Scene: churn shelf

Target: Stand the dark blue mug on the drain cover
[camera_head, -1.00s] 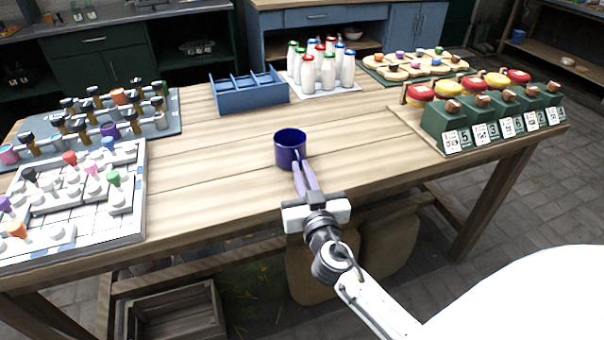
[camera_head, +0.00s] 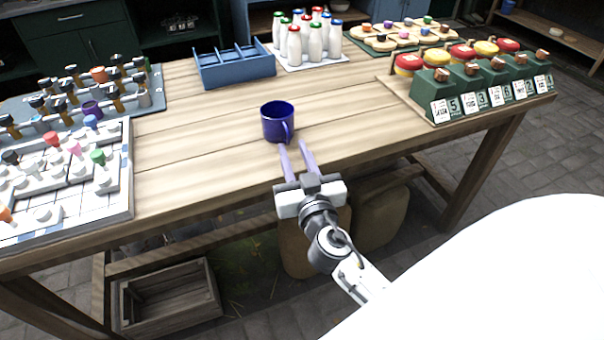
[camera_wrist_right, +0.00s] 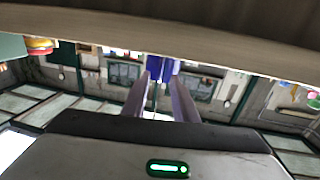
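The dark blue mug (camera_head: 275,124) stands upright on the wooden table near its front edge. Its handle (camera_head: 288,131) faces the front, toward my right gripper. My right gripper (camera_head: 294,147) is open, its two long fingers spread just in front of the mug, with nothing between them in the head view. In the right wrist view the picture looks upside down, and the mug (camera_wrist_right: 162,68) shows beyond and between the fingertips (camera_wrist_right: 160,80). I cannot make out a drain cover in either view. My left gripper is not in view.
A blue divided tray (camera_head: 236,69) and several milk bottles (camera_head: 294,45) stand behind the mug. A white board with pegs (camera_head: 118,195) lies at left. The tabletop (camera_head: 205,150) around the mug is clear.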

